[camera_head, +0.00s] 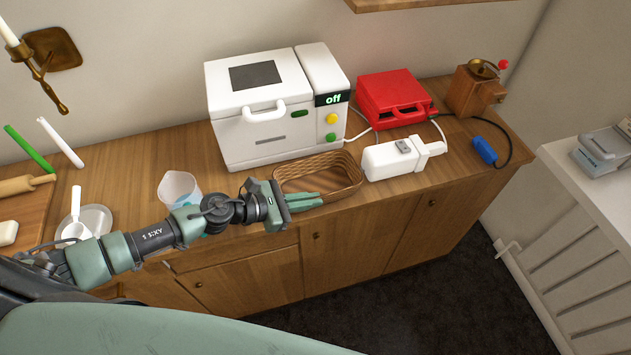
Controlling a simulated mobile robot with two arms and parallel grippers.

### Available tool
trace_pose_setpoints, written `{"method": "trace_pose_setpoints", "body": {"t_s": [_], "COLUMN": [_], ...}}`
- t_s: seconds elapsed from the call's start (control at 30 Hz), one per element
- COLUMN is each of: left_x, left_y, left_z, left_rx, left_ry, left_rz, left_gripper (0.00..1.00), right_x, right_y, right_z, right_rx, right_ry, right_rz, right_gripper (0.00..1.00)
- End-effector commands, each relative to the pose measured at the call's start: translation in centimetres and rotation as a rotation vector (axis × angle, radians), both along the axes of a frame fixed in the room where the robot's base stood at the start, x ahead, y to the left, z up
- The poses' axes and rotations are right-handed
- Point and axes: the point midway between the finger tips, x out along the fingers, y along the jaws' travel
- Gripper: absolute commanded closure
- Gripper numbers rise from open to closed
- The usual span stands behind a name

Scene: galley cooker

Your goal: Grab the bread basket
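The bread basket (345,172) is a brown woven oblong basket, empty as far as I can see. It stands on the wooden counter in front of the white bread machine. My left gripper (312,201) reaches in from the left, its green fingers at the basket's near left side. The fingers lie close together in the picture and overlap the basket's near rim. I cannot tell whether they touch the rim or are closed on it. The gripper hides the basket's near left corner. My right gripper is not in view.
A white bread machine (260,100) stands right behind the basket. A clear measuring cup (178,188) stands left. The counter's front edge is just before the basket.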

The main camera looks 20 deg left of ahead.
Motion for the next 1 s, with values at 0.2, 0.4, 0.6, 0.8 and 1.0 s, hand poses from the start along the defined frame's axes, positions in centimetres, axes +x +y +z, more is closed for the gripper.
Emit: {"method": "trace_pose_setpoints", "body": {"t_s": [0.2, 0.4, 0.6, 0.8, 1.0], "left_x": [0.0, -0.1, -0.1, -0.2, -0.2], "left_y": [0.1, 0.1, 0.1, 0.1, 0.1], "left_z": [-0.1, -0.2, -0.3, -0.4, -0.5], "left_rx": [0.002, 0.002, 0.004, 0.005, 0.005], "left_ry": [0.001, 0.003, 0.005, 0.006, 0.008], "left_rz": [0.001, 0.001, 0.0, 0.0, -0.001], "left_gripper": [1.0, 1.0, 1.0, 1.0, 1.0], "right_x": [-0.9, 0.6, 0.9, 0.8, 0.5], "right_y": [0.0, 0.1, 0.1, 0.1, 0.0], "right_z": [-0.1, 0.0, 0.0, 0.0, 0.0], "right_rx": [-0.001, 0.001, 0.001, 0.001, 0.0], "right_ry": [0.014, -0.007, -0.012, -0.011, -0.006], "right_rz": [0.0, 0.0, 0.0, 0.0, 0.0], "right_gripper": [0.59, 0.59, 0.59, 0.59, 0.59]}}
